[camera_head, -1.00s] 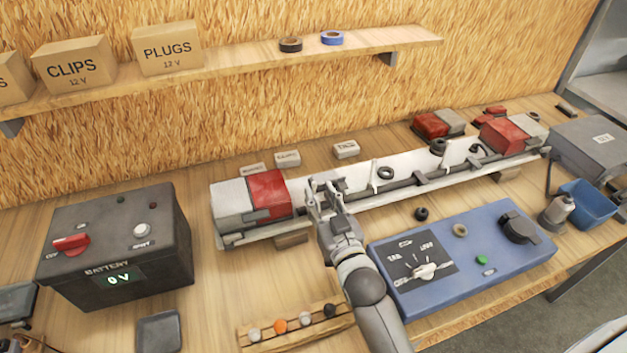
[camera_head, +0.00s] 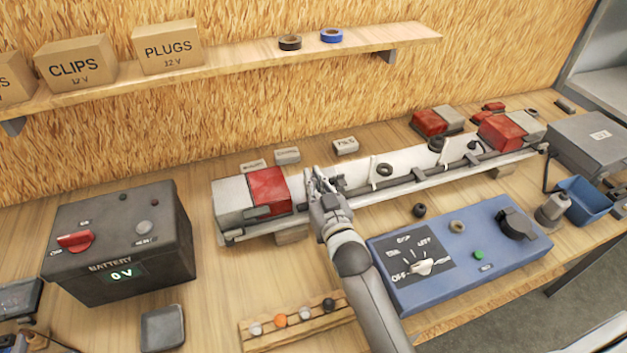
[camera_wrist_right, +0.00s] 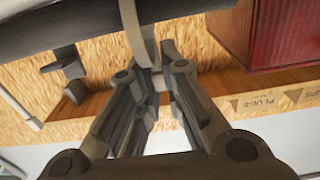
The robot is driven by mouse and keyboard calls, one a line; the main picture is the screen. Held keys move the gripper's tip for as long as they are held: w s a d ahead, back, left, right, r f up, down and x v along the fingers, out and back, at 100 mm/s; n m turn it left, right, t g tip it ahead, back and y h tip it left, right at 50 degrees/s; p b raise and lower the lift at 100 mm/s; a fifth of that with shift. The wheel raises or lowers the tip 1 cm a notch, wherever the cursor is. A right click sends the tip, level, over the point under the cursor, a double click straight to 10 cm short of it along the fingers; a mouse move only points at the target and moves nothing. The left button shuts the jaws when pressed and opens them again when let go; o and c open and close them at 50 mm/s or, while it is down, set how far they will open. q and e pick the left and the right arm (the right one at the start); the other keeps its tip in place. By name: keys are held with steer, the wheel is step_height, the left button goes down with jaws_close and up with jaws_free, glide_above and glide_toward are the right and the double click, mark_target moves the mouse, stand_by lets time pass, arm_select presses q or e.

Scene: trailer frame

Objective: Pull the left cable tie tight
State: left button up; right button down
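The left cable tie (camera_wrist_right: 132,30) is a pale strap around the dark cable bundle in the right wrist view; its tail runs down between my fingers. My right gripper (camera_head: 318,178) is over the left part of the white trailer beam, just right of the red and white lamp; it also shows in the wrist view (camera_wrist_right: 160,68). Its fingers are close together and look shut on the tie's tail. The gripper hides this tie in the head view. Another pale tie (camera_head: 373,172) stands up farther right on the beam. My left gripper is not in view.
The red and white lamp (camera_head: 268,187) sits close to the left of my gripper. A blue tester box (camera_head: 440,282) lies right of my forearm. A wooden rack (camera_head: 262,343) with coloured pieces and a battery (camera_head: 170,245) are at left front. A shelf (camera_head: 240,65) hangs behind.

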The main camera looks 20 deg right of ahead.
stand_by(0.3)
step_height(320, 180, up, 3)
steer(key=p, duration=0.2)
steer(key=shift+f+p, duration=0.1)
steer(key=shift+p, duration=0.2)
steer(key=c, duration=1.5)
jaws_free()
steer(key=shift+c, duration=0.2)
steer(key=shift+f, duration=0.1)
steer(key=s, duration=1.2)
steer(key=shift+d, duration=0.2)
